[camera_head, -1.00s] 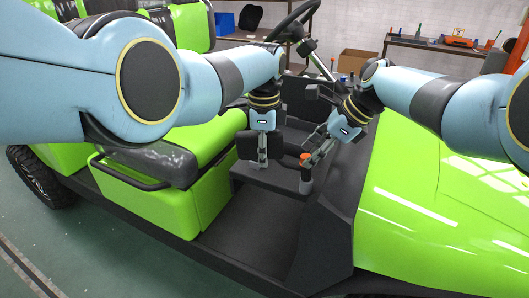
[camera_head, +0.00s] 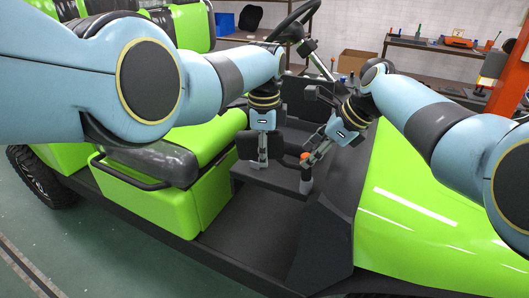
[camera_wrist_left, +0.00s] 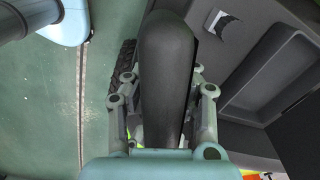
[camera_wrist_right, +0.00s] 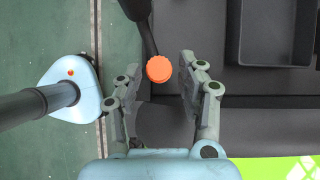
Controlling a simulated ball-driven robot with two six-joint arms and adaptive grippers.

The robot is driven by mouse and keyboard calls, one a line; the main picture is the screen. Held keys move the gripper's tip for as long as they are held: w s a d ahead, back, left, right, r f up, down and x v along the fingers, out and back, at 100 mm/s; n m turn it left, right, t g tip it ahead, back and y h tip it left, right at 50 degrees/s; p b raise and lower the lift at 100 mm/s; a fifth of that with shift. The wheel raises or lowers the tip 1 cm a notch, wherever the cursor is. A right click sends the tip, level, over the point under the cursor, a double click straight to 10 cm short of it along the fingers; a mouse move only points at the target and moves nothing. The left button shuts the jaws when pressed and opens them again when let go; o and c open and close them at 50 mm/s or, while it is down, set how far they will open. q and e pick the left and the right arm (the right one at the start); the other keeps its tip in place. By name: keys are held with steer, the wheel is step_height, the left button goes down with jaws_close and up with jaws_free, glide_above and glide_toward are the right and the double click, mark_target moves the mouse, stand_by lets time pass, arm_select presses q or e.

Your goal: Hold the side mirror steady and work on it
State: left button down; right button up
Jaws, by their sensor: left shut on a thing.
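The side mirror (camera_head: 246,146) is a dark, rounded black piece beside the cart's floor opening. My left gripper (camera_head: 262,162) is shut on it; the left wrist view shows the mirror (camera_wrist_left: 167,75) standing between the fingers (camera_wrist_left: 165,100). A round orange knob (camera_head: 305,157) sits at the end of a dark stem, near the cart's dash side. My right gripper (camera_head: 312,160) is at this knob. In the right wrist view, the orange knob (camera_wrist_right: 159,68) lies between the open fingertips (camera_wrist_right: 152,75), with a gap on both sides. The stem's link to the mirror is partly hidden.
The green cart hood (camera_head: 420,220) lies below my right arm. The green seat base (camera_head: 160,200) is at left, with the steering wheel (camera_head: 292,22) behind the grippers. A dark tray recess (camera_wrist_right: 275,35) borders the right gripper. The cart's footwell (camera_head: 240,235) is clear.

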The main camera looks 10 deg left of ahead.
arm_select(q)
steer(key=shift+a, duration=0.1)
arm_select(e)
steer(key=shift+o, duration=0.9)
arm_select(q)
steer(key=c, duration=1)
jaws_free()
arm_select(e)
steer(key=v, duration=1.1)
steer(key=shift+d+r, duration=0.25)
steer(key=shift+r, duration=0.05)
arm_select(q)
steer(key=shift+r, duration=0.1)
arm_select(e)
steer(key=shift+s, duration=0.1)
